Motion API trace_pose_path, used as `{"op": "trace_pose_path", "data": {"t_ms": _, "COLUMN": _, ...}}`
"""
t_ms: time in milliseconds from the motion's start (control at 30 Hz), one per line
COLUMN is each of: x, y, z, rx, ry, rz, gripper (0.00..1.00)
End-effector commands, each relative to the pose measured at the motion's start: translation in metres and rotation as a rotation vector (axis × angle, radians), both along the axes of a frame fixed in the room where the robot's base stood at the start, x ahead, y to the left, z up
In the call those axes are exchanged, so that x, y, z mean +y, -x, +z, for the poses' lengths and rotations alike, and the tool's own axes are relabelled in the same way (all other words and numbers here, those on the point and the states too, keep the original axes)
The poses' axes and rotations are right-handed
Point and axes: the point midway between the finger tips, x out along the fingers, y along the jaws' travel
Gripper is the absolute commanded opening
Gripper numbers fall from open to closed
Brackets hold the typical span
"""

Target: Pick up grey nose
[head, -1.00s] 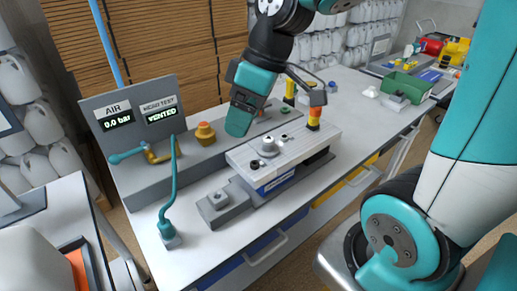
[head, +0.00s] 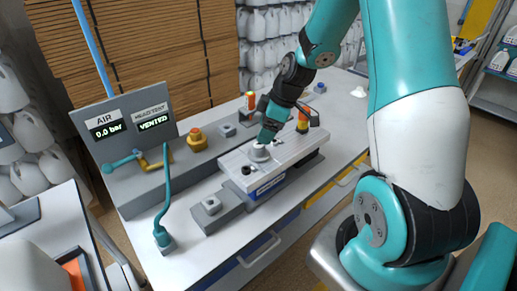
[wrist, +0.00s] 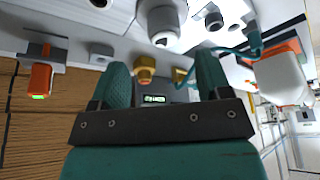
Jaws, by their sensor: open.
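A grey nose-like piece (head: 258,153) with a wide round base stands upright on the light top plate of the test fixture (head: 232,160). My gripper (head: 267,136) is just above and behind it in the head view and hides part of its upper side. In the wrist view the two teal fingers of my gripper (wrist: 163,70) are spread apart with nothing between them. A pale round piece (wrist: 162,22), probably the grey nose, lies beyond the fingertips there. I cannot tell whether a finger touches it.
A small black cylinder (head: 246,170) stands beside the nose. A grey block (head: 212,205) sits at the fixture's left end. An orange-topped post (head: 303,120) stands close behind on the right. The gauge panel (head: 125,125) reads 0.0 bar and VENTED. Bare table lies in front.

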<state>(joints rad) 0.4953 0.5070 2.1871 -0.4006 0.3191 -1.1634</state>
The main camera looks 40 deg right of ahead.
Motion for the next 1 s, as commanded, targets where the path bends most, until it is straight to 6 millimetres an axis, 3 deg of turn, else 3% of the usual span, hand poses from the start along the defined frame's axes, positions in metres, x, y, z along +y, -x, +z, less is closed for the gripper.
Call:
{"op": "trace_pose_path", "data": {"t_ms": 267, "x": 0.007, "y": -0.002, "z": -0.018, "rx": 0.003, "ry": -0.001, "rz": 0.000, "gripper": 0.71}}
{"op": "trace_pose_path", "data": {"t_ms": 567, "x": 0.019, "y": -0.007, "z": -0.054, "rx": 0.002, "ry": 0.000, "rz": 0.002, "gripper": 0.71}}
{"op": "trace_pose_path", "data": {"t_ms": 867, "x": 0.019, "y": -0.009, "z": -0.059, "rx": -0.002, "ry": 0.002, "rz": 0.000, "gripper": 0.71}}
{"op": "trace_pose_path", "data": {"t_ms": 1000, "x": 0.019, "y": -0.009, "z": -0.059, "rx": -0.002, "ry": 0.002, "rz": 0.000, "gripper": 0.43}}
